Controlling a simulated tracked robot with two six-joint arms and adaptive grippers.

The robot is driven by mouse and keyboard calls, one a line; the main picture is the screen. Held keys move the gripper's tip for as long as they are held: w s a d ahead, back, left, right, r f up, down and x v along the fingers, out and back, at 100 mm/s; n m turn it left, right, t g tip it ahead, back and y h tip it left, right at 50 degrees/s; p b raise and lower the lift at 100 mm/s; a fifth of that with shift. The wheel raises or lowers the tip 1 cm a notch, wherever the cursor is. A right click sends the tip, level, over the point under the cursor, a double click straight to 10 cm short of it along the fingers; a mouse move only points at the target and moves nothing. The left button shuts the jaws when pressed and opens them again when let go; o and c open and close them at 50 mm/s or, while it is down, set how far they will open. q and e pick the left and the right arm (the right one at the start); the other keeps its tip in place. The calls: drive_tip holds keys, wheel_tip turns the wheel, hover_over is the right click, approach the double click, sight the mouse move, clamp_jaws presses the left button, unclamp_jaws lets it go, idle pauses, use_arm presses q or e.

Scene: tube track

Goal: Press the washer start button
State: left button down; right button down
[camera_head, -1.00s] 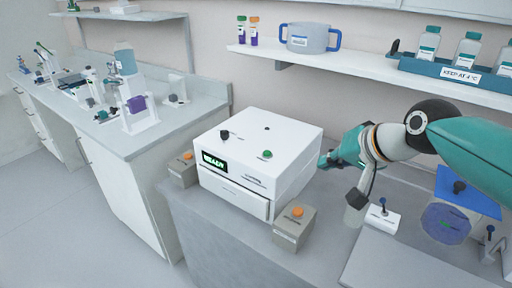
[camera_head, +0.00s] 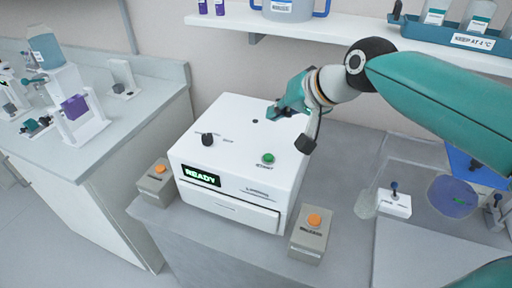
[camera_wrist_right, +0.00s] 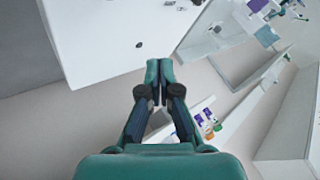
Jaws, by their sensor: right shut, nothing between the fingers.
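The washer (camera_head: 235,150) is a white box with a lit green READY display (camera_head: 201,176), a black knob (camera_head: 207,139) and a green button (camera_head: 268,158) with a small label on its top. A drawer front is below the display. My right gripper (camera_head: 274,112) is shut and empty. It appears over the back right part of the washer's top, behind the green button and apart from it. In the right wrist view its closed fingertips (camera_wrist_right: 158,66) are near the edge of a white surface (camera_wrist_right: 105,30) that looks like the washer's top. My left gripper is not in view.
Boxes with orange buttons stand left (camera_head: 155,182) and right (camera_head: 311,237) of the washer's front. A white block with a blue knob (camera_head: 394,203) sits at right.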

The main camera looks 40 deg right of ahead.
sight(271, 157)
drive_tip(key=f+b, duration=0.2)
drive_tip(key=f, duration=0.1)
drive_tip(key=f+b, duration=0.5)
drive_tip(key=shift+w+a+f+b, duration=0.3)
drive_tip(key=shift+a+f+b, duration=0.05)
drive_tip(key=shift+f+b, duration=0.05)
idle(1.3)
drive_tip(key=shift+s+f+b, duration=0.15)
drive_tip(key=shift+f+b, duration=0.2)
drive_tip(key=shift+b, duration=0.05)
idle(0.4)
